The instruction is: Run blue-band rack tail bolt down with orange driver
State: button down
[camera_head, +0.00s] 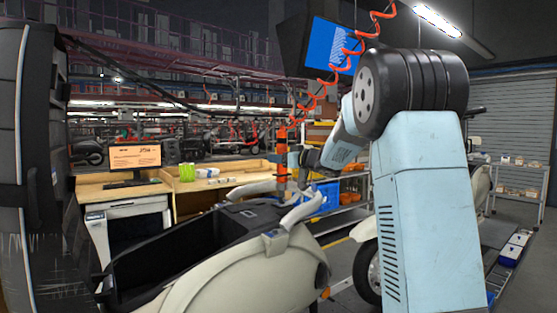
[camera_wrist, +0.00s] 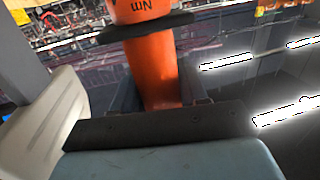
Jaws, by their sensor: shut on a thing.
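The orange driver (camera_head: 282,152) hangs upright on a red coiled cord above the cream scooter's tail. In the wrist view the driver (camera_wrist: 150,75) stands between my fingers, with a black collar and "Nm" lettering. My gripper (camera_head: 290,160) is shut around its orange body. The driver's lower end is close to the pale grey rack (camera_head: 300,208) at the scooter's tail; I cannot tell whether they touch. No blue band shows clearly on this rack. The tail bolt is too small or hidden to make out.
The cream scooter (camera_head: 240,272) has an open black seat bay (camera_head: 180,258). A wooden bench (camera_head: 125,190) with a monitor (camera_head: 135,157) stands behind it. A blue bin (camera_head: 325,197) is behind the rack. Another wheel (camera_head: 367,272) is partly behind my arm.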

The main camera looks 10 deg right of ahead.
aim_at(286, 138)
jog(key=shift+r, duration=0.8)
dwell(1.7)
jog(key=shift+r, duration=2.7)
